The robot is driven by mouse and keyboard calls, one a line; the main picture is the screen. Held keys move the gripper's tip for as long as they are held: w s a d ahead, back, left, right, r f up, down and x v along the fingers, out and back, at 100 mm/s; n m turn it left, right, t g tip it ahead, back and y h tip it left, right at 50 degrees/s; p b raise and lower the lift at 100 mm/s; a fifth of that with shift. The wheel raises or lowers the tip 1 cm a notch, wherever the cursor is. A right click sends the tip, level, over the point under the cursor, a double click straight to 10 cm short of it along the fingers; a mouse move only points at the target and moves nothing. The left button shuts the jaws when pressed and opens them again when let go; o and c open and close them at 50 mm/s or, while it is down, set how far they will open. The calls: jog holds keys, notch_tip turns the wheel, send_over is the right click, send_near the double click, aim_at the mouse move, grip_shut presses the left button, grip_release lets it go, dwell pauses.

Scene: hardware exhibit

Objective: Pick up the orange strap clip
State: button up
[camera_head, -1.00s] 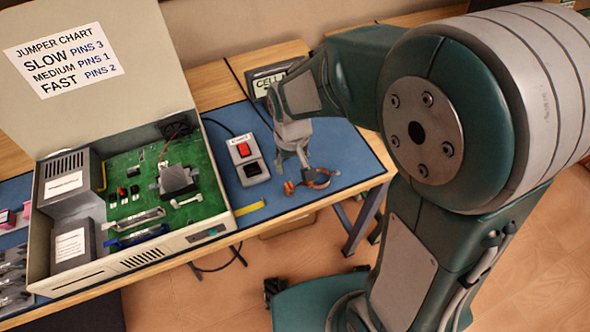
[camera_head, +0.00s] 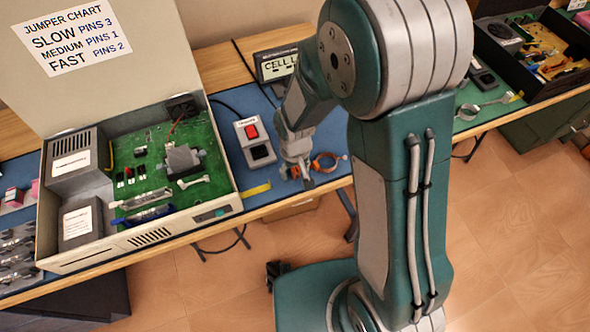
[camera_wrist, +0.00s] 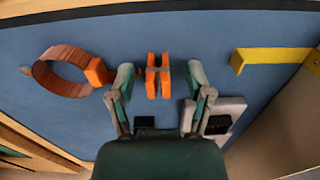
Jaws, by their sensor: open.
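The orange strap clip (camera_wrist: 152,76), two short orange bars side by side with a grey piece across the middle, lies on the blue mat (camera_wrist: 215,35). In the wrist view my gripper (camera_wrist: 160,78) is open, with one green-tipped finger on each side of the clip. Gaps show between the clip and both fingertips, so they seem not to touch it. A brown-orange strap loop (camera_wrist: 62,88) with an orange block on its end lies left of the left finger. In the head view my gripper (camera_head: 298,174) is low over the mat's front part and largely hides the clip.
A yellow angled piece (camera_wrist: 272,56) lies right of the clip. A switch box with a red button (camera_head: 251,131) stands behind and left of my gripper. The open case with a green board (camera_head: 150,150) is farther left. The table's front edge is close.

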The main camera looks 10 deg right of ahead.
jog(key=shift+d, duration=0.1)
jog(key=c, duration=0.9)
jog(key=shift+o, duration=0.2)
jog(key=shift+r, duration=0.1)
